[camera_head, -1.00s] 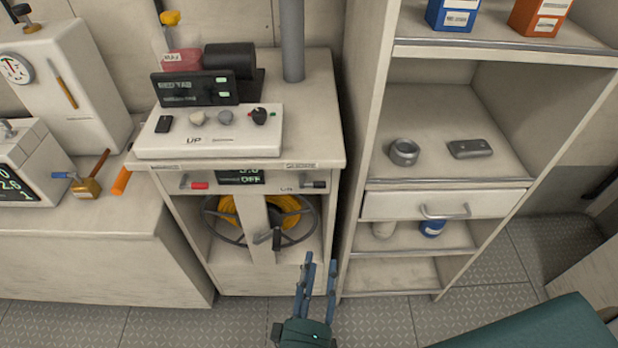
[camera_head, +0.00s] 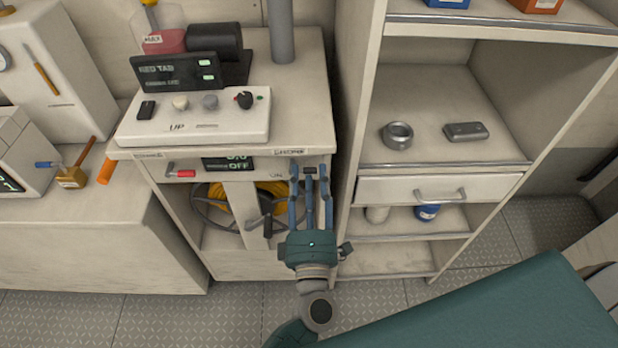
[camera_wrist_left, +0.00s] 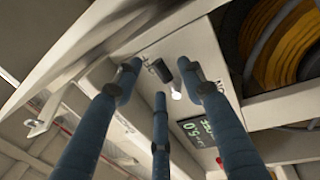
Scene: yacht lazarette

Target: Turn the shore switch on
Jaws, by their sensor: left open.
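The cabinet's front panel (camera_head: 276,164) carries a small display (camera_head: 226,163) that reads "OFF", with a lever with a red grip (camera_head: 182,173) to its left. At its right end is a lever with a black grip (camera_wrist_left: 187,70), seen in the left wrist view and mostly hidden by the fingers in the head view. I cannot read which lever is marked shore. My left gripper (camera_head: 309,178) is open, its fingers spread around the black-gripped lever; contact is not clear. It also shows in the left wrist view (camera_wrist_left: 166,82). My right gripper is not in view.
Below the panel, a handwheel (camera_head: 212,212) stands before a coiled yellow hose (camera_head: 232,192). A shelf unit (camera_head: 352,130) with a drawer (camera_head: 400,190) stands close on the right. A control box (camera_head: 200,128) sits on the cabinet top.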

